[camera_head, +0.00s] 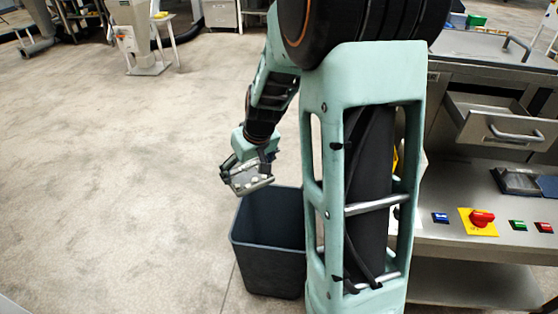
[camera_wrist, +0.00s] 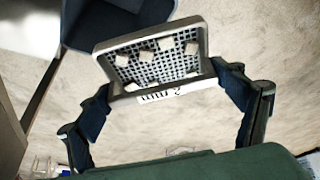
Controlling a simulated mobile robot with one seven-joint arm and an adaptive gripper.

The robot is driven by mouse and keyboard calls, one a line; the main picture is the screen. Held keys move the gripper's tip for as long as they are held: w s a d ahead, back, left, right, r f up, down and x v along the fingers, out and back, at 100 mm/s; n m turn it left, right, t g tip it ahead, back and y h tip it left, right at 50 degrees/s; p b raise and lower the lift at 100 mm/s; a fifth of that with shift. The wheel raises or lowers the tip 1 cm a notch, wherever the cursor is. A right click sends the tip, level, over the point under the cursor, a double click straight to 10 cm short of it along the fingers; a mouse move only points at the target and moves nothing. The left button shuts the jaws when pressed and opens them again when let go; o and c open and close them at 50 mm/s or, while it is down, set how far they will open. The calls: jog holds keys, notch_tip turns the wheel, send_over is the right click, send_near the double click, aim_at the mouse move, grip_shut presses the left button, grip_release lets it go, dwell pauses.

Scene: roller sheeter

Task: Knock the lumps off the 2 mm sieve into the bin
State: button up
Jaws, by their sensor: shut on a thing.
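The 2 mm sieve (camera_wrist: 202,45) is a small grey rectangular tray with a dark mesh and a "2 mm" label on its near edge. Several pale lumps (camera_wrist: 147,55) lie on the mesh. My gripper (camera_wrist: 163,84) is shut on the sieve, with a finger at either side of its near end. In the head view the sieve (camera_head: 250,184) is held tilted above the left back rim of the bin. The bin (camera_head: 268,240) is dark grey-blue and stands open on the floor; its inside bottom is hidden. It also shows beyond the sieve in the wrist view (camera_wrist: 95,28).
A steel machine bench (camera_head: 455,228) with a red knob (camera_head: 482,218) and a drawer (camera_head: 500,125) stands at the right. My arm hides part of it and the bin's right side. The floor (camera_head: 110,170) to the left is clear.

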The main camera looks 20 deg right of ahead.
jog(key=w+d+f+n+y+p, duration=0.1)
jog(key=w+d+f+n+p, duration=0.35)
jog(key=d+f, duration=1.2)
jog(key=a+r+n+t+h+b, duration=0.4)
jog(key=r+t+h+b, duration=0.5)
jog(key=b, duration=1.7)
jog(key=s+t+h, duration=0.1)
jog(key=t+h, duration=0.2)
jog(key=h, duration=0.3)
jog(key=shift+n+h, duration=0.35)
jog(key=shift+h, duration=0.05)
